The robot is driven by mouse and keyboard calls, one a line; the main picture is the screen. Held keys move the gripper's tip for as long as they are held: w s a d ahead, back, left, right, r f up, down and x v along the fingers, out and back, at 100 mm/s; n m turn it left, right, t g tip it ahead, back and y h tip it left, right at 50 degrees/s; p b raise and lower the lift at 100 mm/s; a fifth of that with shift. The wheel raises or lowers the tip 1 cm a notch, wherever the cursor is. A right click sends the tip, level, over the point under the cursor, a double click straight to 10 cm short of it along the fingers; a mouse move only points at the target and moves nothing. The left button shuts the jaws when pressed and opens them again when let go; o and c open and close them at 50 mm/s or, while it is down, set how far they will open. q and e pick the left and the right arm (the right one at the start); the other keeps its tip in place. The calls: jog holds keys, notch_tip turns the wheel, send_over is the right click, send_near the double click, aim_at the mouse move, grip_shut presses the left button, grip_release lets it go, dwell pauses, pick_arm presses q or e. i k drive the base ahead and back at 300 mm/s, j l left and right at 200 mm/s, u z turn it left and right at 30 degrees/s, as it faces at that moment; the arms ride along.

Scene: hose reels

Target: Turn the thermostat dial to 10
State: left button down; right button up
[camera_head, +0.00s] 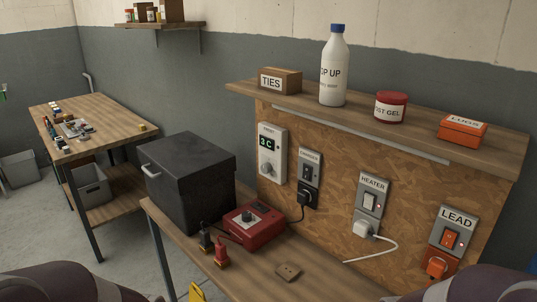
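The thermostat (272,153) is a white upright box at the left end of the wooden backboard. Its small dark display reads 3 C in green. Its round dial (267,169) sits low on the box; the pointer is too small to read. Neither gripper shows in the head view. Only rounded dark parts of my arms show at the bottom left and bottom right, well below the thermostat. Nothing touches the dial.
A black box (188,182) and a red charger (253,226) with clamps stand on the bench before the thermostat. Switch plates, including the heater switch (370,202), are to its right. The shelf (300,105) above holds a bottle, tub and boxes. The bench's front middle is mostly clear.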

aim_at(266, 168)
jog(key=i+j+z, duration=0.25)
jog(key=z, duration=0.2)
jog(key=i+j+z, duration=0.3)
jog(key=j+z, duration=0.15)
jog(key=i+j+z, duration=0.2)
jog(key=j+z, duration=0.25)
